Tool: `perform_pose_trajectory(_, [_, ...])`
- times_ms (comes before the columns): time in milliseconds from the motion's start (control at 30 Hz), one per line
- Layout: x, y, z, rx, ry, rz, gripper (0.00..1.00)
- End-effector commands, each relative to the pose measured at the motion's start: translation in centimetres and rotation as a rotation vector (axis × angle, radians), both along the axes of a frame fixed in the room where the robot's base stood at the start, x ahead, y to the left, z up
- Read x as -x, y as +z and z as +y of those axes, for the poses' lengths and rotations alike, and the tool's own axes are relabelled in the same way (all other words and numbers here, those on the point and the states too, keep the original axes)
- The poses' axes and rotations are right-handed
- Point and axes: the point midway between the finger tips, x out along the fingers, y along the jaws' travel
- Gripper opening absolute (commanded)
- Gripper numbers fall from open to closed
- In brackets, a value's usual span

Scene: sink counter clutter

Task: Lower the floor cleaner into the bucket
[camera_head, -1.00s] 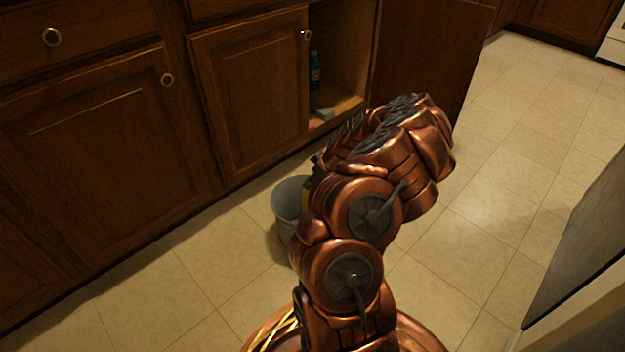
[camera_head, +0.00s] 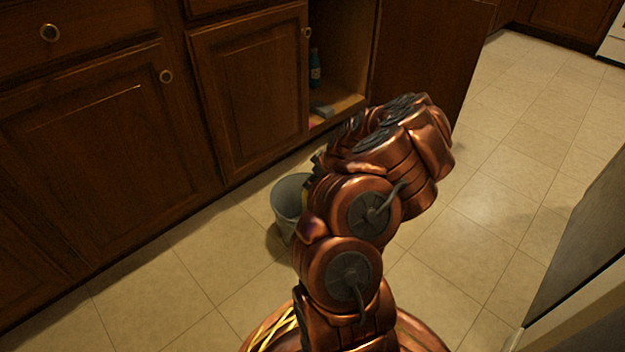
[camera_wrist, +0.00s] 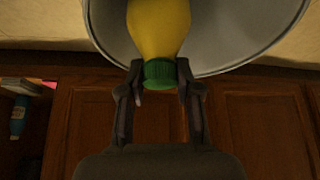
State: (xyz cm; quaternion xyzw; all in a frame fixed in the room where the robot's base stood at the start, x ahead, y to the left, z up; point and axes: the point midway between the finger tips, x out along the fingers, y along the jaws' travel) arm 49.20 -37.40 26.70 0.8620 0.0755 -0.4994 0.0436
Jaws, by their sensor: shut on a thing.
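The floor cleaner (camera_wrist: 158,30) is a yellow bottle with a green cap (camera_wrist: 160,73). In the wrist view my gripper (camera_wrist: 160,84) is shut on it at the cap end, with one finger on each side. The bottle's body overlaps the opening of the grey bucket (camera_wrist: 225,35); how deep it reaches inside is hard to tell. In the head view the bucket (camera_head: 288,197) stands on the tiled floor, partly behind my arm. The bottle and most of my gripper are hidden there by my arm.
An open cabinet (camera_head: 345,60) behind the arm holds a blue bottle (camera_head: 315,70) and a grey item (camera_head: 322,111). Its open door (camera_head: 425,60) stands to the right. Closed wooden cabinets line the left. Tiled floor is clear at right and front left.

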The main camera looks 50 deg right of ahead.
Motion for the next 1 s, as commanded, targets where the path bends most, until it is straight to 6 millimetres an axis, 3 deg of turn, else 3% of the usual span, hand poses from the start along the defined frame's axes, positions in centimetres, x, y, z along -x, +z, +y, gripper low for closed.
perform_pose_trajectory(733, [-0.03, -0.50, -0.03, 0.001, 0.000, -0.001, 0.00])
perform_pose_trajectory(767, [-0.03, -0.50, -0.03, 0.001, 0.000, -0.001, 0.35])
perform_pose_trajectory(1000, [-0.02, -0.55, -0.03, 0.001, 0.000, -0.001, 0.60])
